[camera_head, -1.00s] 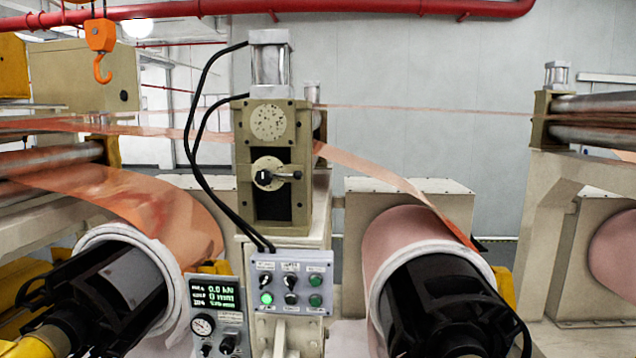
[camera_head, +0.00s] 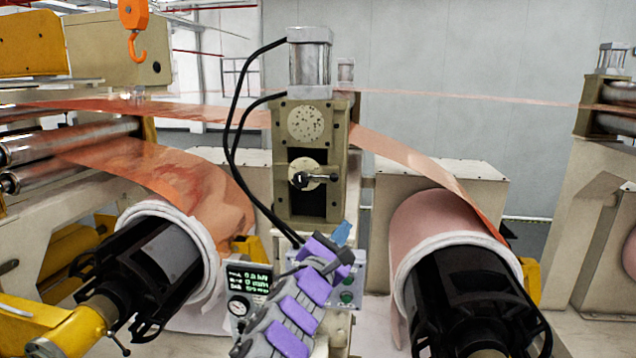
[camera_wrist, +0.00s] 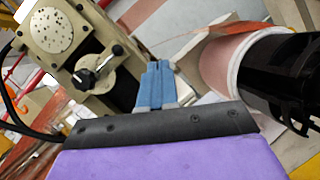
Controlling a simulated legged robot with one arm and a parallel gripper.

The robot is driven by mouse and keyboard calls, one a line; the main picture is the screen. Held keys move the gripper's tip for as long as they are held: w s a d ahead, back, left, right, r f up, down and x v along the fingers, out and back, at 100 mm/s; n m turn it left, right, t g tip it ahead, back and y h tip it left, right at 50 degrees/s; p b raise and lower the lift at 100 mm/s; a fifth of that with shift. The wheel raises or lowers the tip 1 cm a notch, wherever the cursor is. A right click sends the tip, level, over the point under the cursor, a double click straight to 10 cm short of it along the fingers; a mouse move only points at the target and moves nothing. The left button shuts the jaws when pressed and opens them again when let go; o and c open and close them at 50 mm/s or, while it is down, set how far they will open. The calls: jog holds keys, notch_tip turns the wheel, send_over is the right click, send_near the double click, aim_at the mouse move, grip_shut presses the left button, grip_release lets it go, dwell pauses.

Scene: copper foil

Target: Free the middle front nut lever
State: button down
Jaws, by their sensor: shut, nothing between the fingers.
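The nut lever (camera_head: 318,179) is a dark bar with a round knob on a pale disc, in the middle of the olive machine head. It points right, about level. My purple and grey arm hides most of the panel.
A copper foil roll (camera_head: 440,220) on a black shaft stands at the right, another foil roll (camera_head: 165,220) at the left. Black hoses (camera_head: 234,150) curve down left of the machine head. A small display (camera_head: 249,283) stands beside my arm. An orange hook (camera_head: 136,45) hangs at upper left.

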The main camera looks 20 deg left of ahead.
jog(key=s+a+f+n+y, duration=0.1)
jog(key=s+a+n+y, duration=0.1)
jog(key=a+n+y, duration=0.2)
jog(key=shift+s+a+f+n+p, duration=0.15)
jog(key=shift+a+n+p, duration=0.15)
jog(key=shift+a, duration=0.55)
